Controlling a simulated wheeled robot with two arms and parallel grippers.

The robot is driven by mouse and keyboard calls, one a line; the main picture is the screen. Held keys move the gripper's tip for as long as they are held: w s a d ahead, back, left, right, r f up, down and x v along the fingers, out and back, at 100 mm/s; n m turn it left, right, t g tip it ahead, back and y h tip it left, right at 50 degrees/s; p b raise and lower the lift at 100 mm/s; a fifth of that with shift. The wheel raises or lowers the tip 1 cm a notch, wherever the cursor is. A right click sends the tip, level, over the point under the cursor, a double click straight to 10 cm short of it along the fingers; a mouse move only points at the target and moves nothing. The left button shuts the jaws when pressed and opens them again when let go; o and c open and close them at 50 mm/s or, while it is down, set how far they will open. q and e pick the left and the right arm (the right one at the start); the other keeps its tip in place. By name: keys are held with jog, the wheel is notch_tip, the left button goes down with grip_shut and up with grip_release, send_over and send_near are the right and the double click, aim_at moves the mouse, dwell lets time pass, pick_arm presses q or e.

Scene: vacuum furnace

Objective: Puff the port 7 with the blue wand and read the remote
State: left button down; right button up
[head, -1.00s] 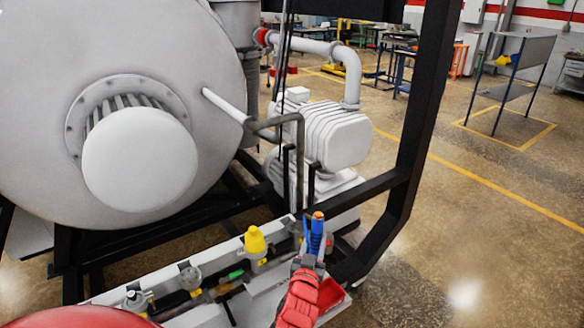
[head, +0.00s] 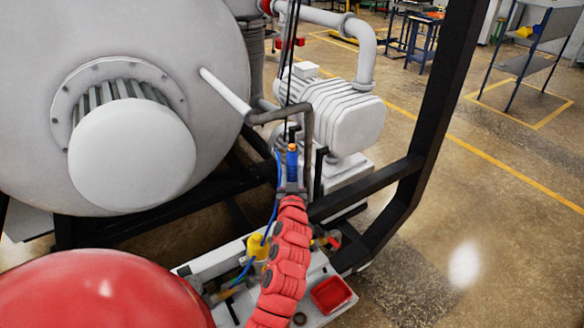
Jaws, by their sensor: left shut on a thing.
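My left gripper (head: 291,188), at the end of a red-sleeved arm, is shut on the blue wand (head: 292,164). The wand stands roughly upright with its orange tip up, in front of the grey bent pipe beside the white ribbed pump. A blue hose (head: 270,222) hangs at its left and runs down toward the valve tray. I cannot make out a number 7 on any port, and contact between wand and pipe cannot be told. No remote readout can be picked out. My right gripper is not in view.
The big grey furnace vessel (head: 215,110) fills the left. The white pump (head: 345,115) and black frame post (head: 440,90) stand close at the right. Below are a yellow-capped valve (head: 257,248) and a red tray (head: 332,294). Open floor lies further right.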

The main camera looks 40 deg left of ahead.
pick_arm(q)
jog(key=shift+s+d+f, duration=0.1)
jog(key=shift+f, duration=0.1)
jog(key=shift+w+a+f+b, duration=0.15)
jog(key=shift+f+b, duration=0.15)
jog(key=shift+f, duration=0.3)
jog(key=shift+w+a+f+b, duration=0.15)
jog(key=shift+f+b, duration=0.15)
jog(key=shift+f, duration=0.25)
notch_tip(320, 180, down, 9)
jog(key=b, duration=0.7)
jog(key=shift+f, duration=0.15)
jog(key=shift+s+d+f+b, duration=0.1)
jog(key=shift+f+b, duration=0.1)
jog(key=shift+b, duration=0.35)
jog(key=shift+c, duration=1.9)
grip_release()
jog(key=shift+d, duration=0.1)
